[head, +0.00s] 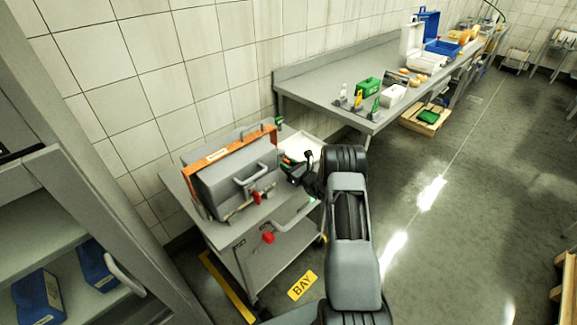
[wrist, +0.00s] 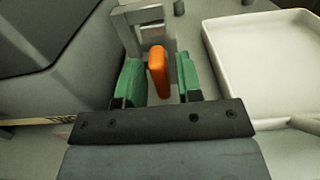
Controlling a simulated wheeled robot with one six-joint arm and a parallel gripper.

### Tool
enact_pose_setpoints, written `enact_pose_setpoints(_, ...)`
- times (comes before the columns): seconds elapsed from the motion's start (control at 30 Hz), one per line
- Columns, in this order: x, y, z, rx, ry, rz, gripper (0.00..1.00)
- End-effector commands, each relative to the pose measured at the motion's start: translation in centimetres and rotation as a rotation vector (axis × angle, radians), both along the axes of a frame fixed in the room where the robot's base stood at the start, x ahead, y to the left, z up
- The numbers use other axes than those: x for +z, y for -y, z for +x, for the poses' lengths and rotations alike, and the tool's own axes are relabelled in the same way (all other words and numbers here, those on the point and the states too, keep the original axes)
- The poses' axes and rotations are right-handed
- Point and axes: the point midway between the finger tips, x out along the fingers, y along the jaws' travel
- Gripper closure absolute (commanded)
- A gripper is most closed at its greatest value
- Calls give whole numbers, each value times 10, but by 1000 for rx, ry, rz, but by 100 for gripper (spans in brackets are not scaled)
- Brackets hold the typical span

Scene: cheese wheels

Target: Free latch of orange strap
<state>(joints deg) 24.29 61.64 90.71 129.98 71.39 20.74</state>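A grey case (head: 235,180) stands on a grey cart, with an orange strap (head: 230,149) running along its upper edge and down its left end. In the wrist view an upright orange tab (wrist: 158,72), which looks like the strap's latch lever, stands in front of a grey metal bracket (wrist: 146,24). My gripper (wrist: 160,80) is open, with its green-padded fingers on either side of the tab and a visible gap on each side. In the head view my gripper (head: 291,165) is at the case's right end, and the latch there is hidden or too small to tell.
A white tray (wrist: 262,62) lies close to the right of my gripper on the cart (head: 235,228). Red-tipped tools (head: 257,197) lie before the case. A grey cabinet (head: 95,200) stands left. A long workbench (head: 325,92) holds boxes behind.

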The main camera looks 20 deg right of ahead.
Motion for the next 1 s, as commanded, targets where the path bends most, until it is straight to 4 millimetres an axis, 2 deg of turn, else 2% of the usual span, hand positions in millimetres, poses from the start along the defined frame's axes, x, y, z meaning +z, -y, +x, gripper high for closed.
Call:
enact_pose_setpoints(0.03,0,0,0,0,0,0,72)
enact_pose_setpoints(0.33,0,0,0,0,0,0,100)
enact_pose_setpoints(0.67,-2,0,0,0,11,-27,100)
enact_pose_setpoints(1.0,-8,-1,-1,0,101,-238,100)
